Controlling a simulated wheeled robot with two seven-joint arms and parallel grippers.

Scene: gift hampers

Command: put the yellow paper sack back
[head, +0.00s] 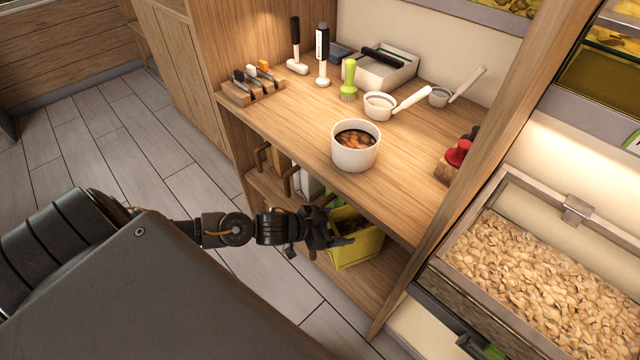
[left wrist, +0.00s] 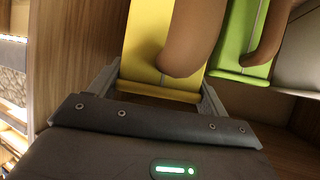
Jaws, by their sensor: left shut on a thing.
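The yellow paper sack (head: 356,250) is at the lower shelf below the counter in the head view, with dark contents in its open top. My left gripper (head: 335,238) is at its left side and partly covers it. In the left wrist view the yellow sack (left wrist: 150,45), with a brown handle (left wrist: 190,40), fills the space between the two fingers (left wrist: 158,92). The gripper is shut on it. Whether the sack's base rests on the shelf is hidden. I do not make out my right gripper.
A green sack (left wrist: 236,40) with a brown handle stands right beside the yellow one. More handled sacks (head: 308,184) line the lower shelf (head: 375,283). Above, the counter (head: 400,200) holds a white tub (head: 355,158) near its front edge. A nut bin (head: 540,285) is at right.

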